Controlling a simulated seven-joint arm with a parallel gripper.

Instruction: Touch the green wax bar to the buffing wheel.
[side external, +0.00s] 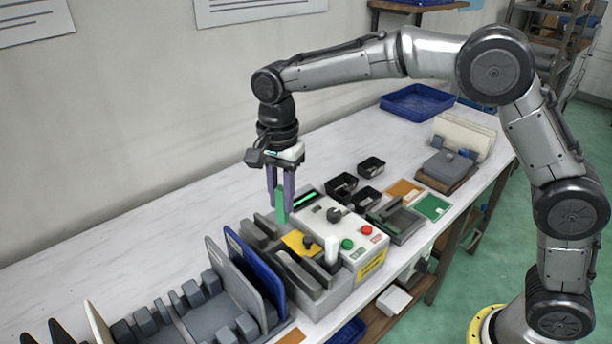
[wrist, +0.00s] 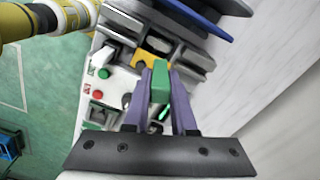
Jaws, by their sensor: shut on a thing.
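A green bar (side external: 281,206), apparently the wax bar, is upright between the purple fingers of my gripper (side external: 281,200). My gripper is shut on it, and its lower end sticks out below the fingertips. In the wrist view the green bar (wrist: 160,83) sits between the two fingers. The bar hangs over the back edge of a white and grey machine (side external: 332,228) with a yellow plate (side external: 299,243). I cannot tell whether it touches the machine. I cannot make out a buffing wheel in either view.
A rack (side external: 205,312) with upright grey and blue panels stands left of the machine. Small black bins (side external: 371,166), a green plate (side external: 432,207) and a blue tray (side external: 417,101) lie to the right. The white table is clear behind the machine, along the wall.

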